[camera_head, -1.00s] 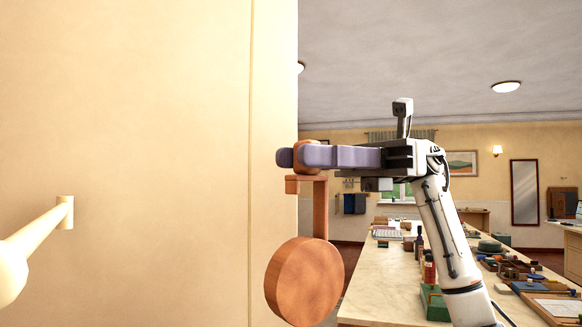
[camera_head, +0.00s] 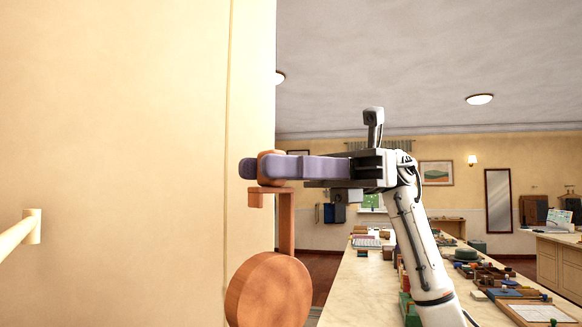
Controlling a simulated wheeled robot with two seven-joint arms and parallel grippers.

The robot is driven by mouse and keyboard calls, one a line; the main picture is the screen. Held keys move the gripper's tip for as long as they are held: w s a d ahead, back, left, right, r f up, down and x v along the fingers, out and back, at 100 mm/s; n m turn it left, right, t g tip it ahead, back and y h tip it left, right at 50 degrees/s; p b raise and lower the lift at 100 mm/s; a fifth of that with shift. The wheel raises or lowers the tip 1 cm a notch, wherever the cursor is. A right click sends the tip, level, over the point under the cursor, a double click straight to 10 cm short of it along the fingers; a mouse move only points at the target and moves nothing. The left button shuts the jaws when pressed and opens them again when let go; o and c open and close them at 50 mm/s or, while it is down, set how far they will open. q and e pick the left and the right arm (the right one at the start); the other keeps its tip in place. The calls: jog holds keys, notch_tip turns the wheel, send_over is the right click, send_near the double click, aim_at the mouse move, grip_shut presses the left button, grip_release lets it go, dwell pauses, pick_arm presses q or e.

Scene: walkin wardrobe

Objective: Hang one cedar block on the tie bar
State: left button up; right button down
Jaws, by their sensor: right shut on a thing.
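My right gripper (camera_head: 268,168) comes in from the right, with its purple fingers shut on the top knob of the cedar block (camera_head: 268,291). The block is an orange-brown wooden piece with a hook-like bracket, a narrow stem and a round disc hanging below. It is held in the air, and the lower part of the disc is cut off by the picture's bottom edge. A cream bar (camera_head: 18,234), probably the tie bar, sticks out from the cream panel at the far left. The block is well to the right of the bar and apart from it. My left gripper is out of view.
The tall cream panel (camera_head: 120,120) fills the left side. A long counter (camera_head: 362,285) with many small items, including trays and boxes, runs back below my right arm. A mirror (camera_head: 498,200) and a picture (camera_head: 436,173) hang on the far wall.

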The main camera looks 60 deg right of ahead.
jog(key=p+x, duration=0.4)
jog(key=x, duration=0.7)
jog(key=p+x, duration=0.3)
jog(key=x, duration=0.8)
jog(key=shift+f+p, duration=0.2)
jog(key=shift+p, duration=0.15)
jog(key=shift+d+f+b, duration=0.1)
jog(key=shift+f+b, duration=0.55)
jog(key=shift+f, duration=0.25)
dwell(0.5)
jog(key=c, duration=1.4)
grip_release()
